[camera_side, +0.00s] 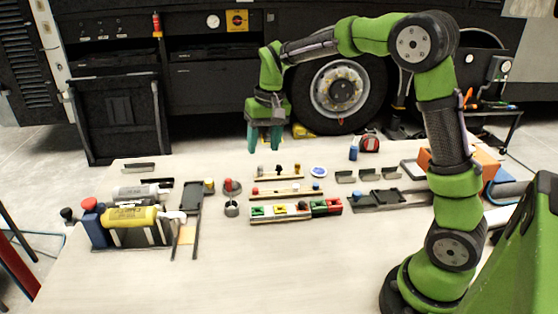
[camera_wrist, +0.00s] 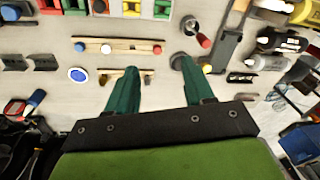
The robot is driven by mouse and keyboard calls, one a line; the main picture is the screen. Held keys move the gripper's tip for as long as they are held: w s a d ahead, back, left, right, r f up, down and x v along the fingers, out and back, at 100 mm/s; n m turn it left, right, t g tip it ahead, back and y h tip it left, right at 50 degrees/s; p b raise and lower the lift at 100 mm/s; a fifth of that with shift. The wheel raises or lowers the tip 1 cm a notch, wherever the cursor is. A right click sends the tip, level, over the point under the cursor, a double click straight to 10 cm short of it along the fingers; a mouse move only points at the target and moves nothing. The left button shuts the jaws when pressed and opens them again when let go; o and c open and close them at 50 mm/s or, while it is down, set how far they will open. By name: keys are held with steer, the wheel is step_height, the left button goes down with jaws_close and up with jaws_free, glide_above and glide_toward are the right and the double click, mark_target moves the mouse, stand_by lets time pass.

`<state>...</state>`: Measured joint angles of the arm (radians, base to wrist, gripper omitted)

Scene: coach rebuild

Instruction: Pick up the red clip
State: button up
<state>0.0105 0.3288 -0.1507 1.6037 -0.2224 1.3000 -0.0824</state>
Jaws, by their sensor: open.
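The red clip (camera_side: 334,205) is a small block at the right end of a row of coloured clips on the table. In the wrist view the red clip (camera_wrist: 48,6) is at the top left, cut by the frame edge. My gripper (camera_side: 264,149) is open and empty above the far part of the table, behind and to the left of the clip row. In the wrist view the green fingers of my gripper (camera_wrist: 158,66) are spread apart, with bare table between the tips.
A green clip (camera_side: 319,207) sits directly beside the red one. Wooden strips with small pegs (camera_side: 287,193) lie behind the row. The front of the table is clear.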

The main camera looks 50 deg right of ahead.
steer(key=g, duration=0.1)
glide_above(255, 189)
steer(key=s, duration=0.1)
step_height(255, 189, down, 3)
step_height(255, 189, up, 2)
steer(key=w, duration=0.1)
steer(key=shift+h, duration=0.3)
step_height(255, 189, down, 16)
steer(key=shift+f, duration=0.25)
jaws_close()
